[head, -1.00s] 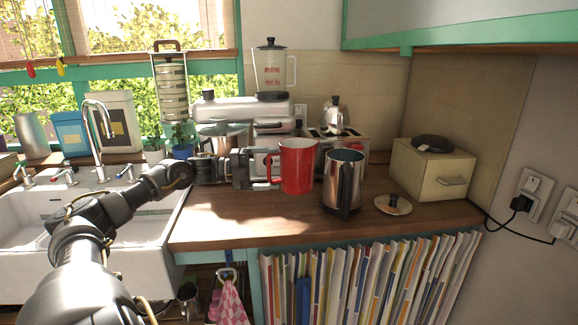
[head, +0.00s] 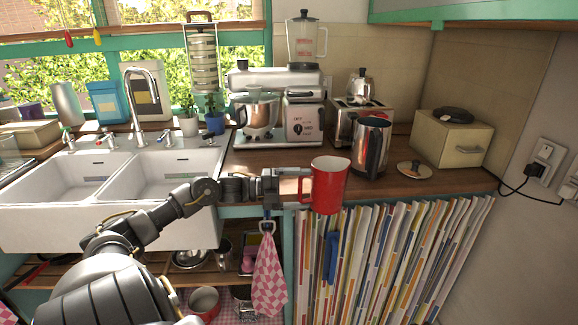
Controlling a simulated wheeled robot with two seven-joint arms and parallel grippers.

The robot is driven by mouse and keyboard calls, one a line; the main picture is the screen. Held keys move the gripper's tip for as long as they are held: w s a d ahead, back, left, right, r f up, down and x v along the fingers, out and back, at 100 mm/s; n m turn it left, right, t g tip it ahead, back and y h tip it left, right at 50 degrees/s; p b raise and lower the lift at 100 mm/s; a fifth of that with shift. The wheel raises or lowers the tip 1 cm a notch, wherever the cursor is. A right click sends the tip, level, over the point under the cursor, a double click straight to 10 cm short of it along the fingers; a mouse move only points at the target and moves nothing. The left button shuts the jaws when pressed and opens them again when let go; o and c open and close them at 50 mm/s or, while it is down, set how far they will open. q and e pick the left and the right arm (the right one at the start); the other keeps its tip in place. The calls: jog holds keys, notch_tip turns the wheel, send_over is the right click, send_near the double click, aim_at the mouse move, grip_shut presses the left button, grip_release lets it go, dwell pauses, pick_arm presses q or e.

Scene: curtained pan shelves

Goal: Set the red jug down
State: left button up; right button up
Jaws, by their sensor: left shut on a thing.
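The red jug (head: 329,187) is upright in the head view, in front of the wooden counter's front edge, its lower part overlapping the curtain below. My left gripper (head: 299,186) reaches in from the left and is shut on the jug at its handle side. I cannot tell exactly how far the jug is from the counter edge. The wooden counter (head: 430,185) has bare wood behind and right of the jug. My right gripper is not in view.
A stand mixer (head: 258,112), toaster (head: 345,122) and cream box (head: 450,138) stand farther back. The white sink (head: 110,180) is at left.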

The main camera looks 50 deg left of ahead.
pick_arm(q)
jog(key=s+d+f+m+g+h, duration=0.1)
jog(key=s+d+f, duration=0.1)
jog(key=d, duration=0.6)
jog(key=s+d+f+m+g+h, duration=0.1)
jog(key=s+d+f, duration=0.2)
jog(key=d, duration=0.6)
jog(key=s+d+f+m+g, duration=0.1)
jog(key=s+d+f, duration=0.1)
jog(key=d, duration=0.7)
jog(key=shift+s+f+h, duration=0.35)
jog(key=shift+s+h, duration=0.05)
jog(key=shift+s, duration=0.3)
